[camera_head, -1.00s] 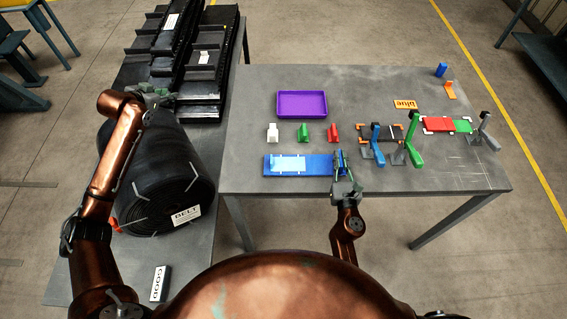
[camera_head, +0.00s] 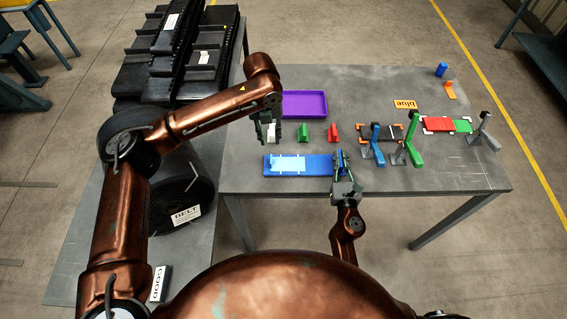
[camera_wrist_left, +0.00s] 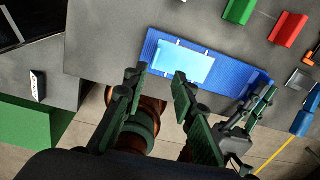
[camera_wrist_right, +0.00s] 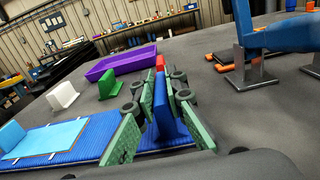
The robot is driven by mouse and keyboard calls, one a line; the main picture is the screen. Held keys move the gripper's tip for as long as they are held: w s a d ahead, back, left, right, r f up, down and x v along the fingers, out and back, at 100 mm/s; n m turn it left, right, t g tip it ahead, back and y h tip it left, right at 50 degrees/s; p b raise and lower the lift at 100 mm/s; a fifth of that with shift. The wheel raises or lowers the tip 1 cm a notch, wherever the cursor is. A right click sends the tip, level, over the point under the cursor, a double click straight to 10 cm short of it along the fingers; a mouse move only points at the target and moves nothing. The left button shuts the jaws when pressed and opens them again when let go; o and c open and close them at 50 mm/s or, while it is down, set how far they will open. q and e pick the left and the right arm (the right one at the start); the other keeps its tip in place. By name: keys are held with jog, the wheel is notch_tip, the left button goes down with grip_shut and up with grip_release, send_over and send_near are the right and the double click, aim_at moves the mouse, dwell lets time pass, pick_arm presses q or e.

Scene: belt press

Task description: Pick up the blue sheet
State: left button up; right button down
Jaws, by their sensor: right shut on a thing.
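The light blue sheet (camera_head: 289,164) lies flat on a ribbed blue mat (camera_head: 318,170) at the table's near edge; it also shows in the left wrist view (camera_wrist_left: 185,62) and right wrist view (camera_wrist_right: 45,138). My left gripper (camera_head: 268,128) is above the table's left part, by the white block (camera_head: 271,133). Its fingers are apart and empty in the left wrist view (camera_wrist_left: 158,88), pointing towards the mat and sheet. My right gripper (camera_head: 341,170) is at the mat's right end, shut on an upright blue block (camera_wrist_right: 164,112).
A purple tray (camera_head: 304,103), green block (camera_head: 303,133) and red block (camera_head: 333,133) stand behind the mat. Blue and green posts (camera_head: 413,152) stand to the right. A black belt roll (camera_head: 180,200) is on the left bench.

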aim_at(288, 162)
pick_arm(q)
jog(key=shift+m, duration=0.4)
jog(key=f, duration=1.2)
jog(key=shift+s+f, duration=0.1)
jog(key=shift+s, duration=0.2)
jog(key=shift+c, duration=0.2)
grip_shut()
